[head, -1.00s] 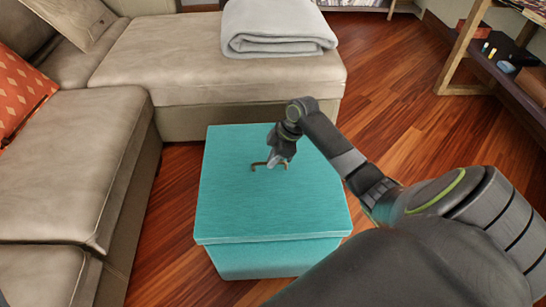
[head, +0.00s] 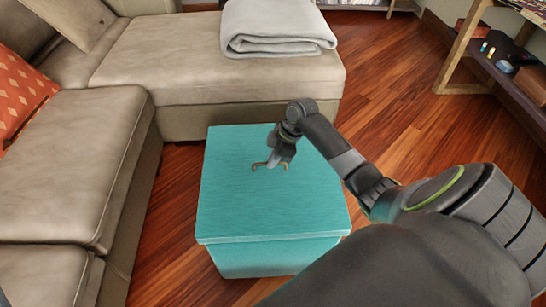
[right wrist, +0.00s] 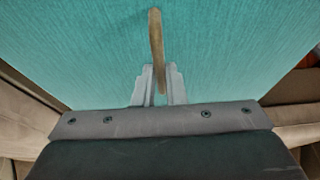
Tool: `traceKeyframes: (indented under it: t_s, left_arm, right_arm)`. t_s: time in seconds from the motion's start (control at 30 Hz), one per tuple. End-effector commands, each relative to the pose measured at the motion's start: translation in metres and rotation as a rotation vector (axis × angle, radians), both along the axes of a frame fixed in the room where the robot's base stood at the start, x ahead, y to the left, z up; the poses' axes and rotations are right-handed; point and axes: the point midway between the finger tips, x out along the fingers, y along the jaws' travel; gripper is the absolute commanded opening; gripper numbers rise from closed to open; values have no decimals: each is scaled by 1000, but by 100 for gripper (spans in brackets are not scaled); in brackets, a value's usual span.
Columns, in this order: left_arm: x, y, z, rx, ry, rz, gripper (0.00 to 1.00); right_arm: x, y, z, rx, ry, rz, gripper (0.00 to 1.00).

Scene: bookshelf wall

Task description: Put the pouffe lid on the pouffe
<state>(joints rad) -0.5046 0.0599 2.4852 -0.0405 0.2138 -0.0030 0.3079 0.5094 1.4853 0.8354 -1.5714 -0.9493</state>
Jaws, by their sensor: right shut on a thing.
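The teal pouffe lid (head: 260,205) lies over the top of the teal pouffe (head: 275,258) in the head view. Its edge overhangs the pouffe's front a little. Whether it is fully seated all round is hidden. A brown handle (head: 256,166) stands at the middle of the lid. My right gripper (head: 277,162) is shut on this handle from above. In the right wrist view the fingers (right wrist: 156,85) close around the handle (right wrist: 156,45), with the teal lid surface (right wrist: 80,50) behind. My left gripper is not in view.
A beige sofa (head: 200,70) wraps around the left and back, close to the pouffe. A folded grey blanket (head: 275,30) lies on it. A wooden shelf (head: 470,50) stands at the back right. Wooden floor (head: 400,110) is free between.

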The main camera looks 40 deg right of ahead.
Motion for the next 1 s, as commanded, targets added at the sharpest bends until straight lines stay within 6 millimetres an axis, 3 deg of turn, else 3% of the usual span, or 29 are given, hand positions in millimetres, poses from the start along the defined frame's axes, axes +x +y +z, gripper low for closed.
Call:
traceKeyframes:
  t_s: [0.47, 1.0]
  left_arm:
    - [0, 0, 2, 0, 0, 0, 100]
    - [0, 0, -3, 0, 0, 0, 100]
  right_arm:
    - [2, 1, 2, 1, -6, 1, 0]
    - [2, 1, -11, 0, -5, 0, 0]
